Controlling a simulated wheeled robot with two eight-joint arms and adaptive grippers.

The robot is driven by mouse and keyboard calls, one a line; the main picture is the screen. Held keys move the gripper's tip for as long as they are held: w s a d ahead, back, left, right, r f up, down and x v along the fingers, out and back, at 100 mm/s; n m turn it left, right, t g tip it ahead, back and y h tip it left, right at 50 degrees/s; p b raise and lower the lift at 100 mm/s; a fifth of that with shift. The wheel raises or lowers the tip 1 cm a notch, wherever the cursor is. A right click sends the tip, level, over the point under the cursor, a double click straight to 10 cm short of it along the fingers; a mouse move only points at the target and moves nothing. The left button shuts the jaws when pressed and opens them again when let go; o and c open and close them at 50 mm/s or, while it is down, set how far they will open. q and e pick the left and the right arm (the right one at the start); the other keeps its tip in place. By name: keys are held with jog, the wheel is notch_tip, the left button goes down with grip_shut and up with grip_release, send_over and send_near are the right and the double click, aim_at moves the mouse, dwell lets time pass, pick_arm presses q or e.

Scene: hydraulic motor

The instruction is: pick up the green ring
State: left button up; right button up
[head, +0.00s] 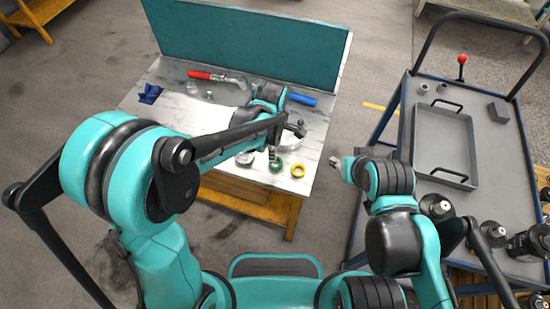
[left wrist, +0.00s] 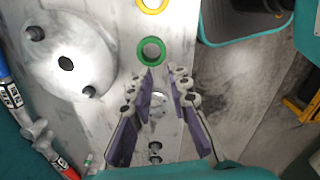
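The green ring (head: 276,168) lies flat on the white table, near its front edge. It also shows in the left wrist view (left wrist: 152,63), just beyond my fingertips. My left gripper (head: 272,153) points down over the table at the ring. In the left wrist view my left gripper (left wrist: 161,76) has its two purple-padded fingers apart with nothing between them. The ring is not between the pads. My right gripper (head: 340,165) is off the table's right side, and its finger opening is too small to make out.
A yellow ring (head: 298,171) lies right of the green one, and a grey metal ring (head: 244,159) lies left. A round metal part (left wrist: 65,45) is close by. A teal panel (head: 245,45) backs the table. A cart (head: 495,150) with a tray (head: 440,180) stands right.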

aim_at(276, 167)
pick_arm(q)
jog(key=f, duration=0.1)
jog(key=d+f+b, duration=0.1)
jog(key=f, duration=0.1)
jog(key=shift+s+f+n, duration=0.1)
jog(key=shift+f+n, duration=0.2)
jog(key=shift+n, duration=0.1)
notch_tip(276, 167, down, 5)
jog(key=shift+s+b, duration=0.1)
jog(key=shift+b, duration=1.1)
jog(key=shift+r, duration=0.1)
grip_shut()
